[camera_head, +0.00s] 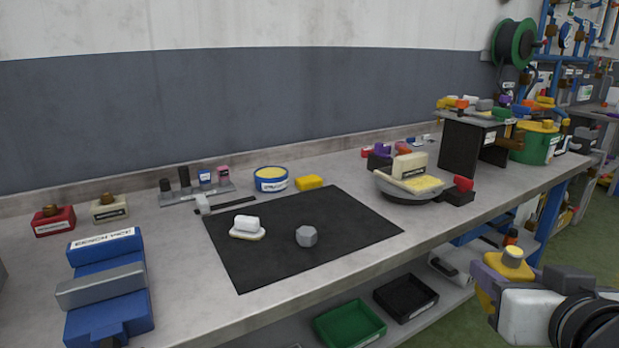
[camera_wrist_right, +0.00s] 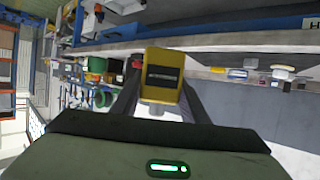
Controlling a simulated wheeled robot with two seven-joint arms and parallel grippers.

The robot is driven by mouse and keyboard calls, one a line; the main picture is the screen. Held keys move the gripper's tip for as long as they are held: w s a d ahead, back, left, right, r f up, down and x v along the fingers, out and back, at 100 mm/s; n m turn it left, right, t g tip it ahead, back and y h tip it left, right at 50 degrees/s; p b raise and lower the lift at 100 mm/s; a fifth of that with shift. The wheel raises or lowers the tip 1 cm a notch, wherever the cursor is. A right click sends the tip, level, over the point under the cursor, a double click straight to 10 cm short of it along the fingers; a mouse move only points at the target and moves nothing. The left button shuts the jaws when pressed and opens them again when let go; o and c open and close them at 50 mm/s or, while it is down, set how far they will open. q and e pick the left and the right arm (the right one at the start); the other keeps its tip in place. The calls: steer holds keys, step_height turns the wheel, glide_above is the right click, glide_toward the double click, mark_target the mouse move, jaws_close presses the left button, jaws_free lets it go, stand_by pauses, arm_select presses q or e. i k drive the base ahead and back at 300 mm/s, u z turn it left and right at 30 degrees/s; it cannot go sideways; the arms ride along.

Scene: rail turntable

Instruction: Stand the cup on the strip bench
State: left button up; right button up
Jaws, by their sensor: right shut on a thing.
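My right gripper (camera_head: 503,270) is at the lower right in the head view, in front of the bench and clear of its front edge. It is shut on a yellow block-like thing (camera_head: 514,256) with a round pale knob. In the right wrist view this yellow thing (camera_wrist_right: 162,68), with a dark label and a pale round stub, sits between the two dark fingers. I cannot tell whether it is the cup. The strip bench (camera_head: 365,185) is a long grey worktop along the wall. My left gripper is not in view.
A black mat (camera_head: 260,265) bears a white piece (camera_head: 246,224) and a grey faceted piece (camera_head: 306,236). A blue vise-like block (camera_head: 108,290) stands left, a blue-yellow tin (camera_head: 271,179) behind. A round dish (camera_head: 408,188) and a black stand (camera_head: 468,147) occupy the right. Bare worktop lies around the mat.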

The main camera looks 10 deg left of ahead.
mark_target(313, 172)
steer(key=z, duration=0.7)
steer(key=i, duration=0.85)
steer(key=u, duration=1.6)
steer(key=i, duration=0.5)
